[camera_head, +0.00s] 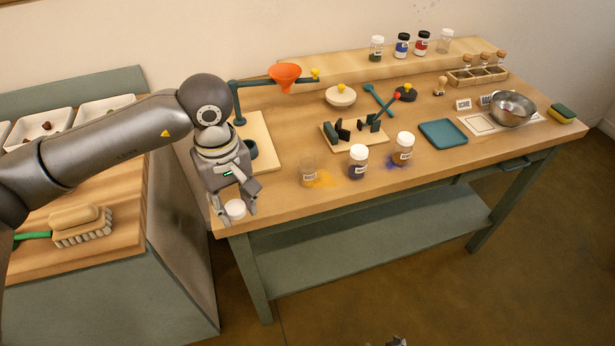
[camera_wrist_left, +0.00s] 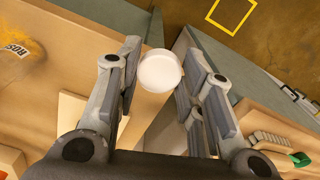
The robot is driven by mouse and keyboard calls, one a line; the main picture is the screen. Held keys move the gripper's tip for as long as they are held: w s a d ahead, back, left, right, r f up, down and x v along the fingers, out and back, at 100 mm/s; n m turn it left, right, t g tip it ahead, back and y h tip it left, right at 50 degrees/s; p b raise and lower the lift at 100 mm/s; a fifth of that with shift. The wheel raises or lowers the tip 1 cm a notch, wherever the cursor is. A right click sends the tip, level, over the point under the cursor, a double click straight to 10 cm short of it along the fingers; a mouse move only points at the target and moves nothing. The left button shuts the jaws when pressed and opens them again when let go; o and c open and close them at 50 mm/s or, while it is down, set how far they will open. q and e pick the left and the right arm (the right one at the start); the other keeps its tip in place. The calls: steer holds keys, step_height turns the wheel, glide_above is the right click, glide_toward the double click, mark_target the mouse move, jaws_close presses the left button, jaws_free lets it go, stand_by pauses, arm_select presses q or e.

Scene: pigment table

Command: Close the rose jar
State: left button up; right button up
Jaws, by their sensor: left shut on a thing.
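The rose jar (camera_head: 307,172) is a clear, lidless jar standing near the table's front edge, with yellow-orange powder at its foot. Part of it, with a label starting "ROS", shows in the left wrist view (camera_wrist_left: 18,50). A round white lid (camera_head: 235,209) is at the table's front left corner, also in the left wrist view (camera_wrist_left: 160,70). My left gripper (camera_head: 236,205) is shut on this lid, a finger on each side, left of the jar. Whether the lid touches the table is unclear. A grey sliver of my right gripper (camera_head: 398,342) shows at the bottom edge; its jaws are unclear.
Two white-capped jars (camera_head: 358,160) (camera_head: 402,148) stand right of the rose jar. Behind it is a board with dark green holders (camera_head: 345,138). An orange funnel (camera_head: 285,74) hangs on a stand at the back left. A teal tray (camera_head: 443,132) lies farther right.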

steer(key=w+a+r+t+y+b, duration=0.1)
steer(key=w+a+r+t, duration=0.1)
steer(key=w+r, duration=0.7)
steer(key=n+t+y+b, duration=0.4)
steer(key=t+y, duration=0.3)
steer(key=y, duration=0.1)
glide_toward(312, 165)
arm_select(q)
steer(key=w+d+r+n, duration=0.3)
steer(key=w+d+n, duration=0.4)
steer(key=n, duration=0.1)
steer(key=w+d+r+n, duration=0.4)
steer(key=w+d+n, duration=0.2)
steer(key=w+n, duration=0.2)
steer(key=shift+w+d+n, duration=0.25)
steer(key=shift+d+n, duration=0.15)
steer(key=shift+n, duration=0.4)
arm_select(e)
steer(key=shift+s+a+f, duration=0.1)
steer(key=shift+s, duration=0.05)
steer(key=x, duration=1.2)
